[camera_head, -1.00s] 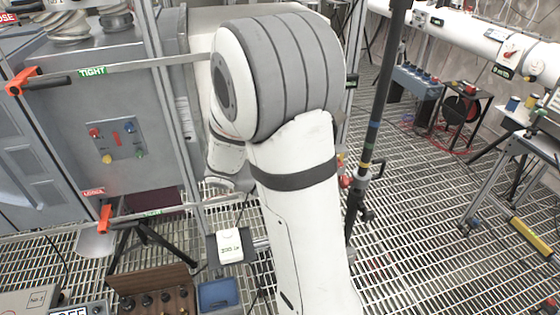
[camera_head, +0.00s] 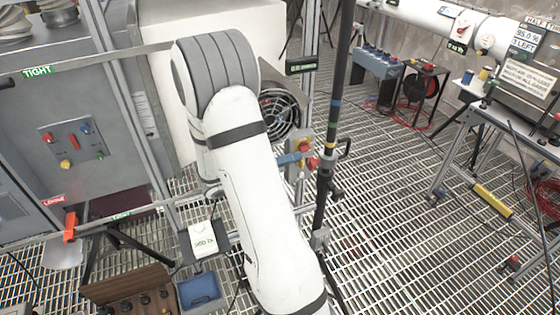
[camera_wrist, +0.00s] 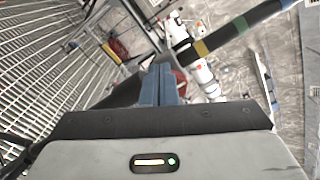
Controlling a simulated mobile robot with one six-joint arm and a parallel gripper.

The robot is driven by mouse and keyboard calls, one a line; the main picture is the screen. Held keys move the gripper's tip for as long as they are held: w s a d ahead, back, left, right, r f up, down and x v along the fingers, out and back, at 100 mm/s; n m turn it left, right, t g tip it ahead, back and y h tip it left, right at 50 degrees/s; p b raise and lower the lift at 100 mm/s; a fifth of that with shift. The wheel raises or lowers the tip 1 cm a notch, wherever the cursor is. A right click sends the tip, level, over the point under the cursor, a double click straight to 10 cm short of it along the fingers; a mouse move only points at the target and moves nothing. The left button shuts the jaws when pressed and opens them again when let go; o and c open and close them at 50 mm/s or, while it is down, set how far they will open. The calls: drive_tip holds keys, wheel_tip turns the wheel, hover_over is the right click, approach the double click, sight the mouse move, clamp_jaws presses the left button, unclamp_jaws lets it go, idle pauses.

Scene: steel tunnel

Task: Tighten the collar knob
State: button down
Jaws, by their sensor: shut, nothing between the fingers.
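A dark upright pole (camera_head: 335,110) with blue, green and yellow bands stands right of my arm in the head view. A red knob (camera_head: 313,163) shows at its left side, below the yellow band, near a dark collar or clamp. In the wrist view my gripper (camera_wrist: 163,68) has its blue fingers shut and empty, pointing toward the banded pole (camera_wrist: 222,37). A red part (camera_wrist: 181,82), probably the knob, shows right behind the fingers, partly hidden by them. I cannot tell whether they touch it. In the head view my arm hides most of the gripper.
A grey panel (camera_head: 75,142) with coloured buttons and TIGHT and LOOSE labels stands left. A fan (camera_head: 279,112) is behind my arm. A blue bin (camera_head: 199,291) and a wooden rack (camera_head: 125,285) are at lower left.

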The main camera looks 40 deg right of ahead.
drive_tip(key=shift+s+d, duration=0.15)
drive_tip(key=shift+d, duration=0.5)
drive_tip(key=shift+s+f+p, duration=0.1)
drive_tip(key=shift+s+p, duration=0.2)
idle(0.3)
drive_tip(key=shift+s+a+r+p, duration=0.2)
drive_tip(key=shift+r+p, duration=0.55)
drive_tip(key=shift+p, duration=1.05)
drive_tip(key=shift+s+r+p, duration=0.35)
drive_tip(key=shift+s+p, duration=0.1)
drive_tip(key=shift+p, duration=0.75)
drive_tip(key=shift+r, duration=0.1)
drive_tip(key=p+v, duration=0.2)
drive_tip(key=v, duration=0.4)
drive_tip(key=shift+w+r, duration=0.2)
drive_tip(key=shift+r, duration=0.05)
